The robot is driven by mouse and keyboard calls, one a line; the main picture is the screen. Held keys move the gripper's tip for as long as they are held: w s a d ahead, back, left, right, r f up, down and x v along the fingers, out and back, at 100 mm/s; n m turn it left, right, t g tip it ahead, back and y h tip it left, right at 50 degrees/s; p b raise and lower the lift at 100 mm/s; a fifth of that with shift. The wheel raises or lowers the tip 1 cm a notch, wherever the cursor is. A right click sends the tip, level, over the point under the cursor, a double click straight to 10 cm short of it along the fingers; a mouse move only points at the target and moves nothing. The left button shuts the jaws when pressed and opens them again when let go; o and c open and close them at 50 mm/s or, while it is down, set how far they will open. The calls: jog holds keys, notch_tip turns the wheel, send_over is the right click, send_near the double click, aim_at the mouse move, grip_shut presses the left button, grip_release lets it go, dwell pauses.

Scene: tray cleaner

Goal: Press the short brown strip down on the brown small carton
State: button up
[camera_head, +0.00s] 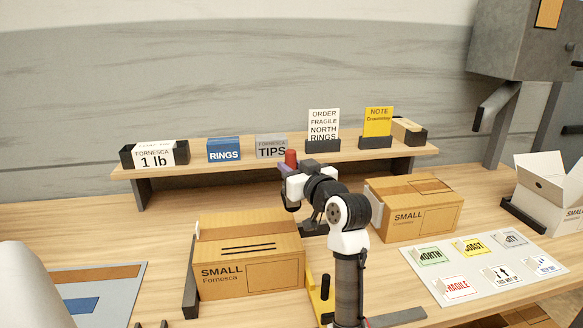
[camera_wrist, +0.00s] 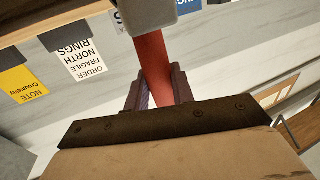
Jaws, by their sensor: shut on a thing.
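My gripper (camera_head: 288,171) is raised behind the middle of the bench and shut on a red-handled tool (camera_head: 291,157). In the wrist view, the gripper (camera_wrist: 157,92) closes around the red handle, beside a dark bar with screws and a broad tan piece. One brown small carton (camera_head: 222,284) stands front left of the gripper, with two dark lines on top. Another brown small carton (camera_head: 405,228) stands to the right, with a darker brown strip (camera_head: 428,187) across its top. The tool is apart from both cartons. I cannot tell whether the strip lies flat.
A mat (camera_head: 128,302) at left bears a brown strip (camera_head: 112,273) and a blue strip (camera_head: 72,305). A label sheet (camera_head: 470,293) lies at right. A shelf (camera_head: 215,166) with signs runs along the back. An open white carton (camera_head: 542,208) stands at far right.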

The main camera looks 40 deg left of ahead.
jog(key=shift+d, duration=0.15)
jog(key=shift+f+b, duration=1.95)
jog(key=shift+f, duration=0.75)
jog(key=shift+f+b, duration=0.3)
jog(key=shift+f, duration=0.1)
jog(key=shift+s, duration=0.1)
jog(key=shift+s+a, duration=0.95)
jog(key=shift+s, duration=0.05)
jog(key=shift+s+a+p, duration=0.1)
jog(key=shift+p, duration=0.2)
jog(key=shift+s+a+r, duration=0.1)
jog(key=shift+s+a, duration=0.65)
jog(key=shift+s, duration=0.1)
jog(key=shift+s, duration=0.1)
jog(key=shift+s+a+p, duration=0.4)
jog(key=shift+s+a, duration=0.35)
jog(key=shift+s, duration=0.1)
